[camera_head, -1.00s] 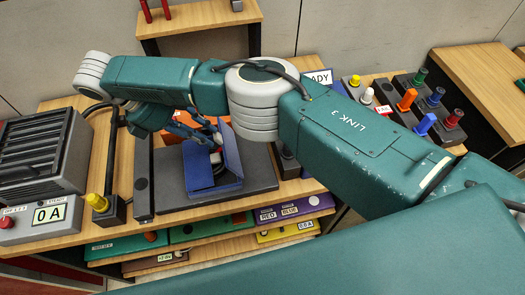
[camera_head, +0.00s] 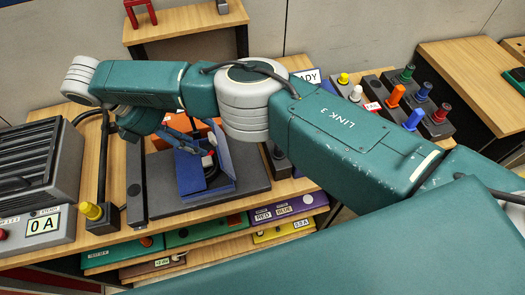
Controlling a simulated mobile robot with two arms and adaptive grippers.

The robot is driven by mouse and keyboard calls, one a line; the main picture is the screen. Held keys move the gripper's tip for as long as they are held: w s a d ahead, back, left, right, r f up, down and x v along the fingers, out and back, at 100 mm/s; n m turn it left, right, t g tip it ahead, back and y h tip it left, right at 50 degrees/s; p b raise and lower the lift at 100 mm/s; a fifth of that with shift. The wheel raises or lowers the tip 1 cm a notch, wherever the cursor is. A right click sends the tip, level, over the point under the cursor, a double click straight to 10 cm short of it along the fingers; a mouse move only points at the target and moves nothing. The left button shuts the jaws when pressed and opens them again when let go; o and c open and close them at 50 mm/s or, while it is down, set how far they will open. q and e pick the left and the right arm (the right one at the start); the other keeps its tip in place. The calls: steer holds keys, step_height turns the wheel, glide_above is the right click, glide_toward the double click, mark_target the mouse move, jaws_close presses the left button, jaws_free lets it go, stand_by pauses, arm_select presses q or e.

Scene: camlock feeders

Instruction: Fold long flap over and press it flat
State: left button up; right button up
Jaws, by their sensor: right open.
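A blue folding piece (camera_head: 206,189) sits on a dark grey base plate (camera_head: 250,188) on the wooden bench. One long blue flap (camera_head: 225,156) stands up steeply on its right side. A dark object with a light and red part (camera_head: 208,160) shows inside the fold; the arm partly hides what it is. My right gripper (camera_head: 196,143) is open, its blue fingers over the upper left of the piece, close to the raised flap. Whether they touch it cannot be told. My left gripper is not in view.
A dark upright bar (camera_head: 136,178) and a yellow-knobbed post (camera_head: 92,211) stand left of the plate. A grey slatted unit (camera_head: 30,165) is at far left. Coloured knobs (camera_head: 396,94) stand at right behind my arm. Drawers (camera_head: 205,230) lie below the bench edge.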

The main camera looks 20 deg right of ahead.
arm_select(q)
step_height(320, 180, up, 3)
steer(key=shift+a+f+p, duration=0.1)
steer(key=shift+p, duration=0.8)
arm_select(e)
step_height(320, 180, up, 7)
steer(key=shift+r, duration=0.2)
